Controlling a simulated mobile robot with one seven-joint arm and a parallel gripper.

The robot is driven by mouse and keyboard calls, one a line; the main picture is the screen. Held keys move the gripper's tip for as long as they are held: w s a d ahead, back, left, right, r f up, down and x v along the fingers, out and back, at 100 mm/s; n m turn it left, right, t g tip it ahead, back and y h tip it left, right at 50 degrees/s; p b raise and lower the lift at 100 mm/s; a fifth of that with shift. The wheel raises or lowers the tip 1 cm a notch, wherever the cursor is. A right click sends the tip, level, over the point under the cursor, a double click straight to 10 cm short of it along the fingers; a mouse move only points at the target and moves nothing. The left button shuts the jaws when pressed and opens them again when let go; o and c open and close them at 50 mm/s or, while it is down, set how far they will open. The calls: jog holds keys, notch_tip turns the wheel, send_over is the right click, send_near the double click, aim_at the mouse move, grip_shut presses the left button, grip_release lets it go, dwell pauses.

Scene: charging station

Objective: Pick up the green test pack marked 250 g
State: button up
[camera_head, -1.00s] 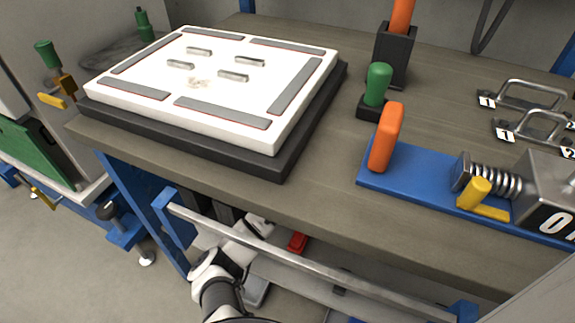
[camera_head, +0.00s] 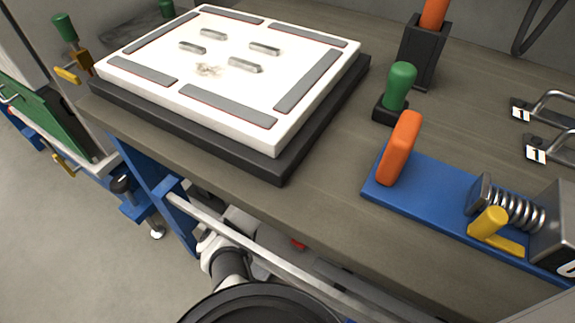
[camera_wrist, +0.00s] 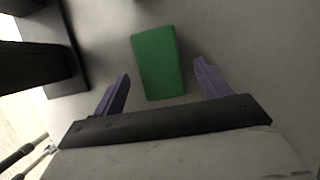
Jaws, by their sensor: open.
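A green block (camera_wrist: 159,62) lies on a grey surface in the wrist view, ahead of my gripper and roughly between its fingers. I see no 250 g marking on it in this view. My gripper (camera_wrist: 162,88) has two purple fingers spread wide apart, with nothing between the tips but the near end of the block in line with them. I cannot tell how far the block is below the fingers. The head view does not show this block or the fingers; my arm shows at its bottom edge.
A wooden workbench (camera_head: 330,170) carries a white plate (camera_head: 230,62) on a black base, a green knob (camera_head: 399,85), and a blue fixture (camera_head: 430,200) with an orange handle. A metal rail (camera_head: 255,248) runs below the bench front. Dark parts (camera_wrist: 35,55) stand left in the wrist view.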

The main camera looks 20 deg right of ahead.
jog(key=x, duration=0.4)
jog(key=shift+b, duration=0.35)
jog(key=c, duration=1.2)
jog(key=shift+r, duration=0.1)
